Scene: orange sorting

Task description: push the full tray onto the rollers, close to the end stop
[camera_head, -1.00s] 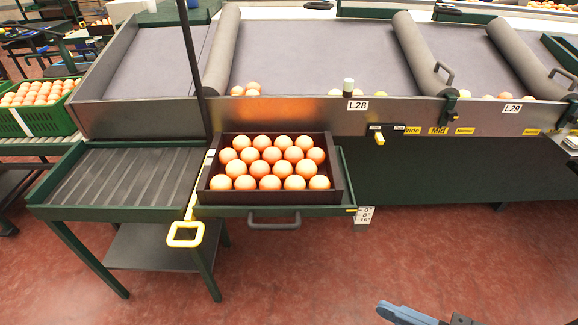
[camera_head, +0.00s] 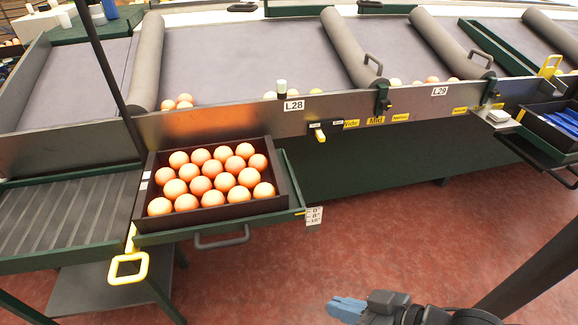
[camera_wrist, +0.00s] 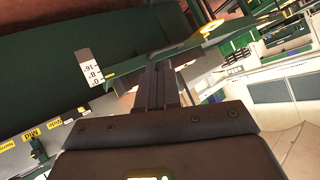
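The full tray (camera_head: 212,216) is dark brown, packed with several rows of oranges, and sits on a green pull-out shelf (camera_head: 295,196) with a grey handle. The rollers (camera_head: 68,215) lie in a green-framed stand to the left of the tray, cut off by the picture's left edge. I cannot make out the end stop. My gripper (camera_head: 347,308) is at the bottom of the head view, to the right of and apart from the tray. In the wrist view my gripper's two dark fingers (camera_wrist: 156,84) lie together with nothing seen between them.
A yellow loop handle (camera_head: 129,268) hangs between the shelf and the rollers. A dark upright post (camera_head: 98,60) rises behind. A metal belt front (camera_head: 230,121) runs behind the tray. A black tray with blue items (camera_head: 562,122) is at the right. Red floor is open in front.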

